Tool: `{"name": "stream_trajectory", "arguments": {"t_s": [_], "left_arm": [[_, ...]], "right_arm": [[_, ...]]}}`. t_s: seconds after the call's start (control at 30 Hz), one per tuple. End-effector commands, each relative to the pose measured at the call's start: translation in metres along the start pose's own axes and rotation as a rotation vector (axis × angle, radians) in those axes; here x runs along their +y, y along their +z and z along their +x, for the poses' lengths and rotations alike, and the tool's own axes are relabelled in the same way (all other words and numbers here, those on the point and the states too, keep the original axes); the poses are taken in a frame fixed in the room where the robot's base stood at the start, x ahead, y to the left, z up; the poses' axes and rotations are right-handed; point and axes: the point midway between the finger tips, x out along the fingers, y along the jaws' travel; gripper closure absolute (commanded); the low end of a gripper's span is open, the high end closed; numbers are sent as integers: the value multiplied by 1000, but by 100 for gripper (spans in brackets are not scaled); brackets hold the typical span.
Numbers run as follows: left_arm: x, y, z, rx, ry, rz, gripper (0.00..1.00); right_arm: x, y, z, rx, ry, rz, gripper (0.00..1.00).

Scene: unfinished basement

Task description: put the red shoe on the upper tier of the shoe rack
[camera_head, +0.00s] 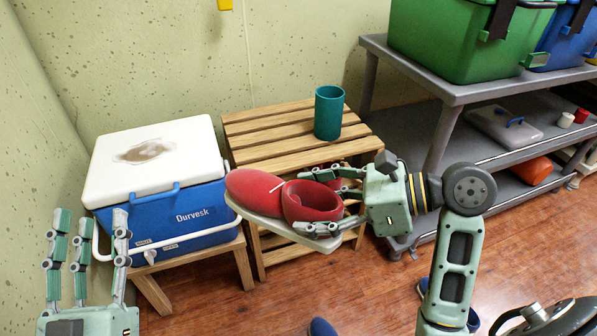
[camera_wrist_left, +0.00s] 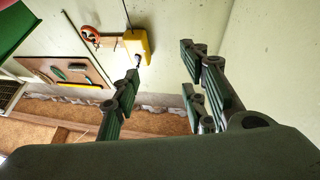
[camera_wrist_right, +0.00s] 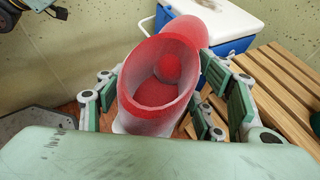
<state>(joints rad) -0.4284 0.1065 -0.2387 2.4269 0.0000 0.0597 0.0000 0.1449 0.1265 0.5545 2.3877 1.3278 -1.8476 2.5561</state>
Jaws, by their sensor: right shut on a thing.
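The red shoe (camera_head: 257,187) has a pale sole and is held in the air by my right gripper (camera_head: 327,202), its toe pointing left. The right gripper is shut around the shoe's heel end; the shoe's opening (camera_wrist_right: 160,78) faces the camera in the right wrist view. The slatted wooden shoe rack (camera_head: 262,153) stands behind the shoe, its upper tier partly hidden by the shoe and gripper. The shoe appears in front of the upper tier's near edge. My left gripper (camera_head: 88,240) is open and empty at the lower left, its fingers pointing up.
A teal cup (camera_head: 328,112) stands on the rack's upper tier at the back right. A blue and white cooler (camera_head: 190,208) sits on a wooden stand to the left. A grey shelf (camera_head: 420,78) with bins is at the right. Blue shoes (camera_head: 322,327) lie on the floor.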

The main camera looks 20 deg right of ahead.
Motion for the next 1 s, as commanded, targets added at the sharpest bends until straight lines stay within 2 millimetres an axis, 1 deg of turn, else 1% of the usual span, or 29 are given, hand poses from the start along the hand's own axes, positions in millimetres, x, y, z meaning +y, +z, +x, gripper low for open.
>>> {"name": "stream_trajectory", "arguments": {"t_s": [0.03,0.1,0.17,0.2,0.27,0.3,0.37,0.4,0.47,0.5,0.6,0.73,0.83,0.9,1.0], "left_arm": [[-3,14,2,-113,-6,4,60],[-8,44,-6,-279,-15,10,60],[-11,68,-16,-420,-23,13,60],[-14,83,-26,-516,-28,15,60],[-18,104,-44,-658,-37,17,60],[-20,116,-59,-752,-44,18,60],[-24,131,-82,-891,-53,18,60],[-26,139,-99,-979,-59,18,60],[-28,147,-123,-1097,-67,18,60],[-30,151,-139,-1169,-73,17,60],[-32,155,-175,-1329,-84,13,60],[-34,152,-216,-1508,-99,9,60],[-36,145,-247,-1637,-109,4,60],[-35,149,-247,-1631,-108,4,60],[-35,150,-246,-1629,-108,4,60]], "right_arm": [[0,13,-5,-2,0,-1,73],[0,21,-9,-2,0,-1,73],[0,28,-12,-2,0,-1,73],[0,33,-14,-2,0,-1,73],[0,40,-16,-2,0,-1,73],[0,45,-18,-2,0,-1,73],[0,52,-21,-2,0,-1,73],[0,56,-23,-2,0,-1,73],[0,61,-25,-2,0,-1,73],[0,64,-26,-2,0,-1,73],[0,71,-29,-2,0,-1,73],[0,79,-33,-2,0,-1,73],[0,85,-35,-2,0,-1,73],[-5,78,-38,10,-13,0,73],[-10,77,-42,13,-24,2,73]]}}
